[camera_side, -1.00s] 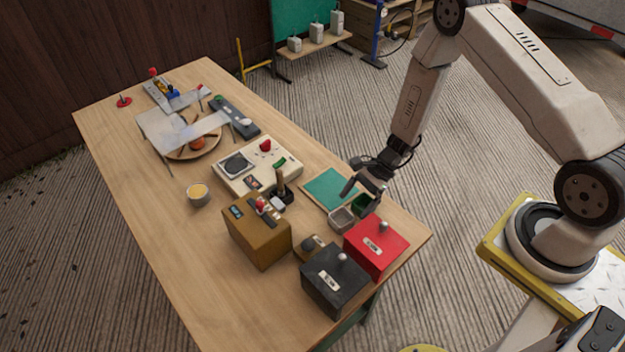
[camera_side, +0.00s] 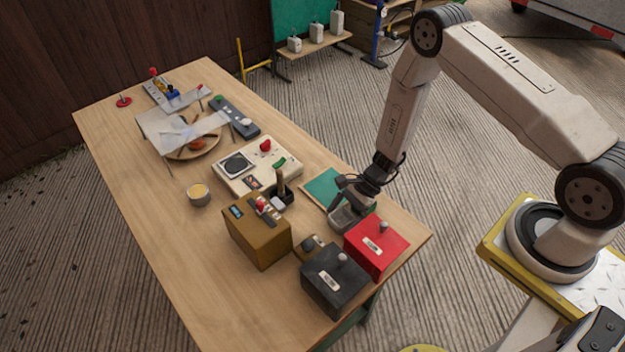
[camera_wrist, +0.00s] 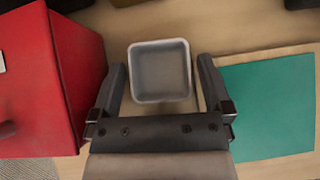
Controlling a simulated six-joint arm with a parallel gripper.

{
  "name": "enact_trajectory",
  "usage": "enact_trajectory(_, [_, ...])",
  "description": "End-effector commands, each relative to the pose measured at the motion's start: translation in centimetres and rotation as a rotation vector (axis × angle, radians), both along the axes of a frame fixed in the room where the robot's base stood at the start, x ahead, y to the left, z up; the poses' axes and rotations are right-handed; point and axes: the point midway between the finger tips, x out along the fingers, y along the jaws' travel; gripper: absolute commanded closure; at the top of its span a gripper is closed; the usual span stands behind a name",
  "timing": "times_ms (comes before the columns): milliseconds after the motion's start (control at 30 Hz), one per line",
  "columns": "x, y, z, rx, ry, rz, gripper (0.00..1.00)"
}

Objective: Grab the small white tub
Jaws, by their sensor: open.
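The small white tub (camera_wrist: 160,71) is a square, open-topped container with a pale rim and a grey inside. In the wrist view it sits between the two fingers of my gripper (camera_wrist: 163,80), which is open, with a gap visible on both sides. In the side view my gripper (camera_side: 352,208) is low over the tub (camera_side: 343,219), at the right part of the table. The gripper partly hides the tub there.
A red box (camera_side: 376,246) stands close beside the tub, also in the wrist view (camera_wrist: 45,80). A teal mat (camera_wrist: 270,105) lies on the other side. A black box (camera_side: 335,280) and brown box (camera_side: 257,230) stand nearby. The table's left front is clear.

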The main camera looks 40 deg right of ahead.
Motion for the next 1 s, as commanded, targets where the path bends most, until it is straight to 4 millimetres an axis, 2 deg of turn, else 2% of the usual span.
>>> enact_trajectory(200, [0.0,0.0,0.0,0.0,0.0,0.0,0.0])
enact_trajectory(467, [0.0,0.0,0.0,0.0,0.0,0.0,0.83])
enact_trajectory(767, [0.0,0.0,0.1,0.0,0.0,0.0,0.83])
enact_trajectory(1000, [0.1,0.0,1.1,0.0,-0.001,0.0,0.83])
